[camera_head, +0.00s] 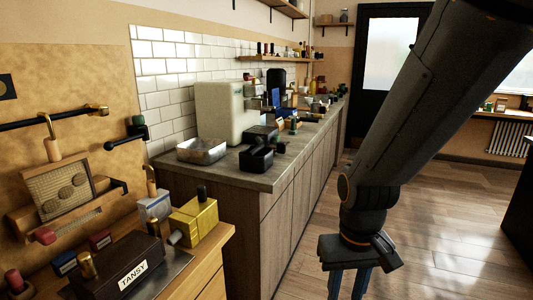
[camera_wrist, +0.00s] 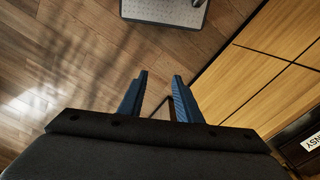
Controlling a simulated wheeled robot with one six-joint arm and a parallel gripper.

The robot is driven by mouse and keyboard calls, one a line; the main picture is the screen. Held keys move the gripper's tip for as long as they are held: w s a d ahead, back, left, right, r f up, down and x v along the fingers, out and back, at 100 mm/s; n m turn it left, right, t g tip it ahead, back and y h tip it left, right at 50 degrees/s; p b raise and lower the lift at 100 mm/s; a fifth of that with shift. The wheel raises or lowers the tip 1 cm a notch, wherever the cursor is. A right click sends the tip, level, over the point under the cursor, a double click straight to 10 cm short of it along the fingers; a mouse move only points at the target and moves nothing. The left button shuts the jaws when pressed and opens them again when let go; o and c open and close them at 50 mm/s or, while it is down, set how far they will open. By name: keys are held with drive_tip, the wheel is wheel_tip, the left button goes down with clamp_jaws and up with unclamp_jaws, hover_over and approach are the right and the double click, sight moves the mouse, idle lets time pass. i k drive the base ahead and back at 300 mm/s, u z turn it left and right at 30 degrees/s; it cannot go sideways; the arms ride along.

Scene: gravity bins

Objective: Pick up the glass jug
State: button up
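I cannot make out a glass jug in either view. My gripper (camera_head: 348,284) hangs pointing down over the floor, to the right of the wooden counter. Its two blue fingers also show in the wrist view (camera_wrist: 160,80). They stand apart with nothing between them, and wooden floor shows in the gap.
The long counter (camera_head: 297,215) holds a metal tray (camera_head: 202,151), a cream machine (camera_head: 222,112), black containers (camera_head: 257,157) and small items farther back. At left are a yellow box (camera_head: 194,220) and a dark box labelled TANSY (camera_head: 118,268). The floor (camera_head: 440,230) at right is clear.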

sight(269, 141)
drive_tip(key=z, duration=0.15)
drive_tip(key=i, duration=1.35)
drive_tip(key=z, duration=0.1)
